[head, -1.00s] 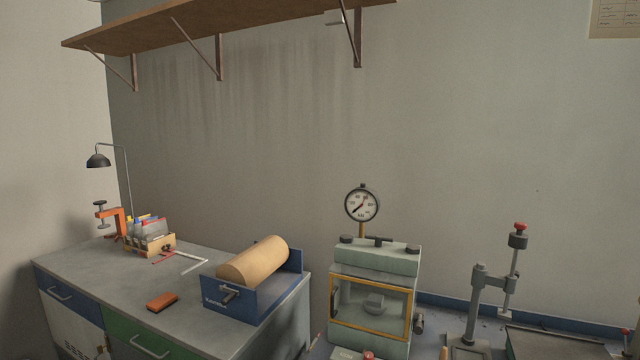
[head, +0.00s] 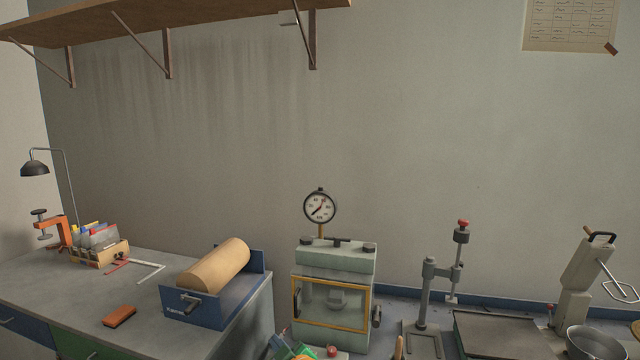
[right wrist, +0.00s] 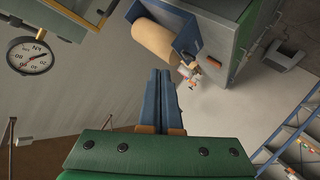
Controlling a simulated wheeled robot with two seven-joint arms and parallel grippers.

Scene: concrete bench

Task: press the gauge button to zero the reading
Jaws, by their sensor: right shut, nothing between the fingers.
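The round white-faced gauge (head: 320,207) stands on a brass stem on top of the pale green press (head: 336,258); its hand is off to the lower left. It also shows upside down in the right wrist view (right wrist: 30,55). A small red button (head: 332,350) shows low at the front of the press, at the picture's bottom edge; I cannot tell whether it belongs to the gauge. My right gripper (head: 283,336) is only partly in view, low and left of the press front. In the right wrist view its blue fingers (right wrist: 162,72) are shut and empty, apart from the gauge.
Left of the press, a tan roll (head: 215,264) lies in a blue cradle on the grey cabinet (head: 65,315). To the right stand a grey stand with a red knob (head: 462,223), a dark flat plate (head: 500,332) and a metal bowl (head: 592,343). A shelf (head: 180,20) hangs above.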

